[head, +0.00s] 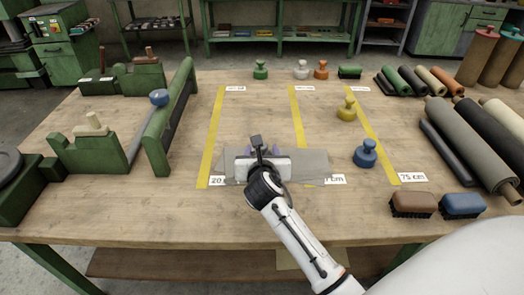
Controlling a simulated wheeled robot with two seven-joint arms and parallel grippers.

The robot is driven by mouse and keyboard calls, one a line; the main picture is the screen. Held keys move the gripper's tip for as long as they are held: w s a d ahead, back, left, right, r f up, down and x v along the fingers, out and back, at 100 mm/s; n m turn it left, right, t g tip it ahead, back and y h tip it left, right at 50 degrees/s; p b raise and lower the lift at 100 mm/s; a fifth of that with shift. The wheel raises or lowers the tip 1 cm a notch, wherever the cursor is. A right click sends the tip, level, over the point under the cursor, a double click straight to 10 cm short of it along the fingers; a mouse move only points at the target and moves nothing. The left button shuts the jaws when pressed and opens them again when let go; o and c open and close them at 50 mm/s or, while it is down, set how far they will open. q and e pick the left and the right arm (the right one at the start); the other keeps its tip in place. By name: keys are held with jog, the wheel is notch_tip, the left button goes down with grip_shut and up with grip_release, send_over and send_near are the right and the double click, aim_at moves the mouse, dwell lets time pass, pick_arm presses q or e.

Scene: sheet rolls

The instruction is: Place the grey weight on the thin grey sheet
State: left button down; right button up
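A light grey weight (301,70) with a knob stands upright near the table's far edge, between a green and an orange weight. My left gripper is not in view.
Green (260,70), orange (321,70), yellow (346,109) and blue (366,153) weights stand on the table. A green bending machine (170,120) is at the left. Rolls (470,145) and two brushes (413,204) are at the right.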

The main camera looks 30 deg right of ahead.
jog(key=shift+r, duration=0.45)
jog(key=v, duration=0.7)
jog(key=shift+s+r, duration=0.15)
jog(key=shift+r, duration=0.2)
